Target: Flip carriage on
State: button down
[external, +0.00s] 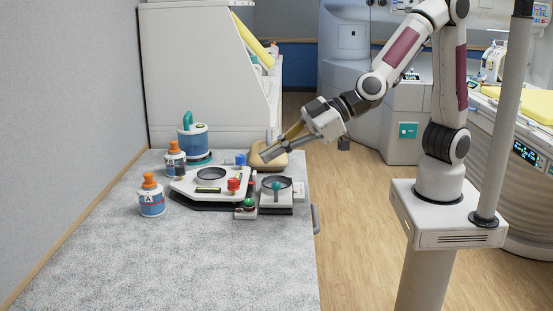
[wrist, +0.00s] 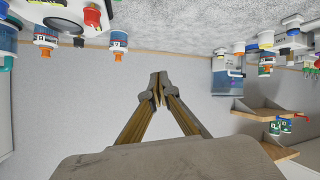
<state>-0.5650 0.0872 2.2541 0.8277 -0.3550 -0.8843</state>
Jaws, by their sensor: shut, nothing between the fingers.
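A white flat device (external: 205,184) with a dark round ring, a display and a red knob (external: 233,185) sits on the grey speckled counter. Beside it on the right is a smaller unit (external: 283,200) with a dark round dish and a teal lever (external: 276,190). A small box with a green button (external: 248,204) stands in front. I cannot tell which of these is the carriage switch. My gripper (external: 268,155) is shut and empty, above the back right of the counter, apart from these devices. The wrist view shows its closed fingertips (wrist: 160,88) against a pale wall.
An orange-capped bottle (external: 151,195) and another bottle (external: 175,158) stand left of the device. A blue and white canister (external: 194,142) stands behind it. A tan padded block (external: 268,160) lies under my gripper. The counter's front (external: 200,270) is clear.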

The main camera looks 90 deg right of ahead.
aim_at(277, 185)
jog(key=s+a+f+n+t+h, duration=0.1)
jog(key=f+h, duration=0.2)
jog(key=f, duration=0.1)
jog(key=s+a+f+n+h, duration=0.1)
jog(key=f+h, duration=0.2)
jog(key=f, duration=0.2)
jog(key=s+a+f+n+t+h, duration=0.1)
jog(key=f+h, duration=0.2)
jog(key=f, duration=0.2)
jog(key=shift+s+f+n+t, duration=0.1)
jog(key=shift+f+n+t, duration=0.1)
jog(key=shift+n+t, duration=0.15)
jog(key=s+h, duration=0.1)
jog(key=s, duration=0.1)
jog(key=s+f+n+h, duration=0.1)
jog(key=s+f+n+t+h, duration=0.1)
jog(key=s, duration=0.1)
jog(key=shift+s+d, duration=0.3)
jog(key=shift+s, duration=0.05)
jog(key=shift+s+d+f+n+t+h, duration=0.2)
jog(key=shift+s+n+h, duration=0.25)
jog(key=shift+s, duration=0.45)
jog(key=shift+s+a+f+n+t+h, duration=0.1)
jog(key=shift+s+n+t+h, duration=0.3)
jog(key=shift+s, duration=0.5)
jog(key=shift+w+d, duration=0.1)
